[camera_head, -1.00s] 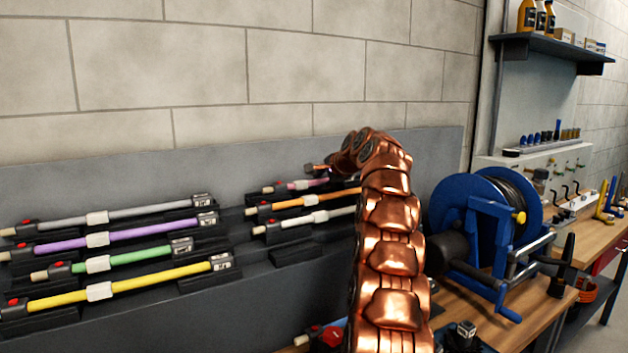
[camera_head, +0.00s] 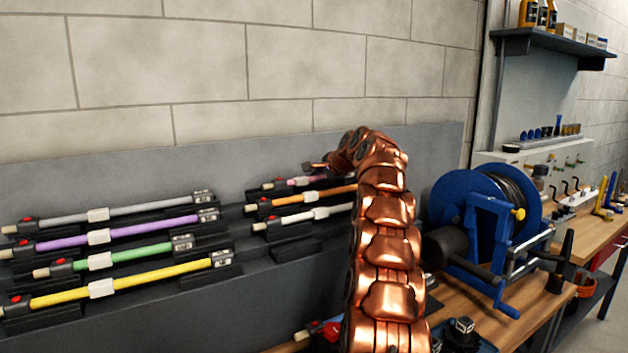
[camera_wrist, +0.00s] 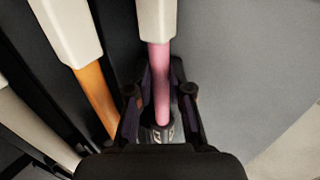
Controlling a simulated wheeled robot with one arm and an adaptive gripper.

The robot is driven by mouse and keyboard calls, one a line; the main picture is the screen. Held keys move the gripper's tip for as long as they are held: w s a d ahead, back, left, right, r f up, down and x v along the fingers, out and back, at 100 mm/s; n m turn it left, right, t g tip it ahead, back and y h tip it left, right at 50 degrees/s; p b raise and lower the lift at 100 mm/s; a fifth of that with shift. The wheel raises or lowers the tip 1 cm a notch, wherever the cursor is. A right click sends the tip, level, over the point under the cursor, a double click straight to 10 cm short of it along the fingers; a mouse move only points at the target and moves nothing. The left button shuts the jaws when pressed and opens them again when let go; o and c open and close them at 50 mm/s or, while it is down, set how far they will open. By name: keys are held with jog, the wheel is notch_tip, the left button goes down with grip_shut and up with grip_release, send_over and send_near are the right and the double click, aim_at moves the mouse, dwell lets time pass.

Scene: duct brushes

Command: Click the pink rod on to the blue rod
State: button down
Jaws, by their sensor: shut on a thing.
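The pink rod (camera_wrist: 161,75) runs down the middle of the wrist view, below its white sleeve (camera_wrist: 157,20). My gripper (camera_wrist: 161,92) is shut on the pink rod, with a finger on each side of it. In the head view the pink rod (camera_head: 302,182) lies in the top right row of the rack, and the copper arm hides its right part. At the bottom of the head view, a dark fitting with a red button (camera_head: 331,332) lies on the bench with some blue beside it. My arm hides what is right of it, so I cannot tell how much blue rod is there.
An orange rod (camera_head: 328,196) and a white rod (camera_head: 310,217) lie close below the pink one. Grey, purple, green and yellow (camera_head: 150,284) rods lie on the left rack. A blue cable reel (camera_head: 490,230) stands on the bench at right.

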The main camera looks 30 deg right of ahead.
jog(key=shift+r, duration=0.15)
jog(key=shift+r+p, duration=2.85)
jog(key=shift+p, duration=0.6)
jog(key=shift+r, duration=0.1)
